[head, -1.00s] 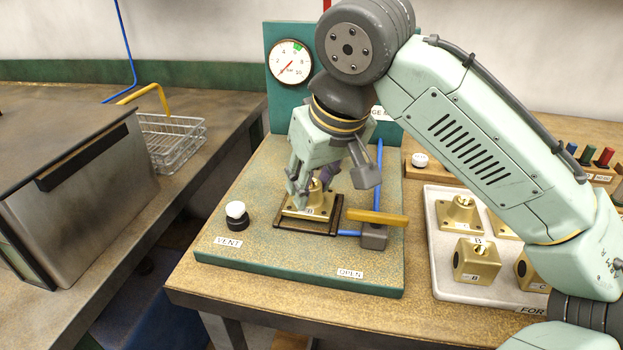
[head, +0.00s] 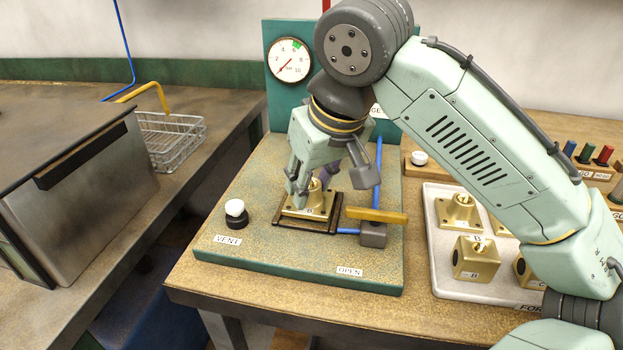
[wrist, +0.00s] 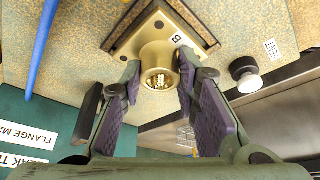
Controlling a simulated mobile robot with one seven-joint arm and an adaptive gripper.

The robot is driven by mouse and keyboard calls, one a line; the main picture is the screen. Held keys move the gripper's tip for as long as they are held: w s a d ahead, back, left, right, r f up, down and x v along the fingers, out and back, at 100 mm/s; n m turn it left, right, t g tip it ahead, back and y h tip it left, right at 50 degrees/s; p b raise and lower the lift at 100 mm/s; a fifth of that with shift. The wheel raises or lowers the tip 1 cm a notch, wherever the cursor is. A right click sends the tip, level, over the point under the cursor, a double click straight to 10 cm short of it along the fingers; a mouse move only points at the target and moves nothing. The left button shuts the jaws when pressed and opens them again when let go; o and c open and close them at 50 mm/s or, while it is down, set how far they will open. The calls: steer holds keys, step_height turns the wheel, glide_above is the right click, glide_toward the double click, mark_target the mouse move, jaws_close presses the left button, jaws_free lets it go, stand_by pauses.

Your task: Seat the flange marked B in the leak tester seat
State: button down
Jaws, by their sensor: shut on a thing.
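The brass flange marked B (head: 308,207) sits at the dark-framed leak tester seat (head: 308,228) on the green tester base. Its square plate lies within the frame, looking flat; I cannot tell whether it is fully down. In the wrist view the flange (wrist: 158,60) shows its round neck and B label, with the dark seat edge (wrist: 200,22) around part of the plate. My gripper (head: 322,188) is above it and shut on the flange's neck. In the wrist view the purple finger pads of my gripper (wrist: 160,88) stand on both sides of the neck.
A yellow-handled clamp lever (head: 376,216) stands right of the seat. A white vent knob (head: 235,209) is at the left. A pressure gauge (head: 290,60) is behind. A white tray (head: 440,262) with several brass parts lies right. A wire basket (head: 172,140) stands far left.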

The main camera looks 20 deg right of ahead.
steer(key=shift+f, duration=0.4)
stand_by(1.1)
steer(key=shift+s+f, duration=0.1)
steer(key=shift+s, duration=0.05)
steer(key=c, duration=1.2)
jaws_free()
steer(key=shift+a+f, duration=0.1)
steer(key=shift+o, duration=0.7)
steer(key=o, duration=0.3)
